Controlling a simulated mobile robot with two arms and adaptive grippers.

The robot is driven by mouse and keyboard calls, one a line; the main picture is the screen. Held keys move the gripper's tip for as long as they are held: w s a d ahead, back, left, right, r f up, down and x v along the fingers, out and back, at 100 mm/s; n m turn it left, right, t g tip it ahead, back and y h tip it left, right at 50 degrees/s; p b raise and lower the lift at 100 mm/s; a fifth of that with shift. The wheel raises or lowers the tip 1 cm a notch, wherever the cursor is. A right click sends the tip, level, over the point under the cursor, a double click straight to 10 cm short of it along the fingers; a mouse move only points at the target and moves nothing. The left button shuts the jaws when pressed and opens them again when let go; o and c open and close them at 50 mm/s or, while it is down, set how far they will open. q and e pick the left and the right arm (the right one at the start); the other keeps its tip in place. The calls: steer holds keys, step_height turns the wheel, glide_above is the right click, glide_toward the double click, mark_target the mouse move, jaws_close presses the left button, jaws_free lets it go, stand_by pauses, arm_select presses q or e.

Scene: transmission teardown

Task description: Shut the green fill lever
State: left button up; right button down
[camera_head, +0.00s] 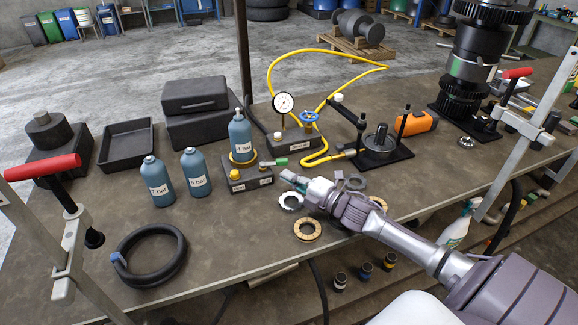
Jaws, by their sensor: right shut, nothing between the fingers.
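The green fill lever (280,162) sticks out to the right from the dark fill block (249,180), beside a small white label. A blue bottle marked 4 bar (241,136) stands upright in the yellow ring on that block, with a yellow knob (234,174) in front. My right gripper (287,176) comes in from the lower right. It is shut and empty, its tips just below the lever in the picture. I cannot tell whether they touch it. My left gripper is not in view.
Two more blue bottles (159,182) (196,172) stand left of the block. A gauge block (288,148) with a yellow hose is behind the lever. Red-handled clamps (42,168) rise at both sides. The front-left bench holds a black hose coil (150,256).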

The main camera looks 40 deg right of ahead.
mark_target(285, 165)
steer(key=shift+w+d+p, duration=0.15)
steer(key=shift+w+d, duration=0.35)
steer(key=shift+w, duration=0.25)
steer(key=shift+w+d+p, duration=0.15)
steer(key=shift+w+d, duration=0.3)
steer(key=shift+w, duration=0.25)
steer(key=y+b, duration=0.1)
steer(key=w+d+n+b, duration=0.1)
steer(key=b, duration=0.1)
steer(key=shift+d+f+g+y+b, duration=0.1)
steer(key=shift+f+g+y+b, duration=0.2)
steer(key=shift+y, duration=0.1)
steer(key=shift+w+d+r, duration=0.25)
steer(key=shift+d, duration=0.05)
steer(key=shift+r, duration=0.15)
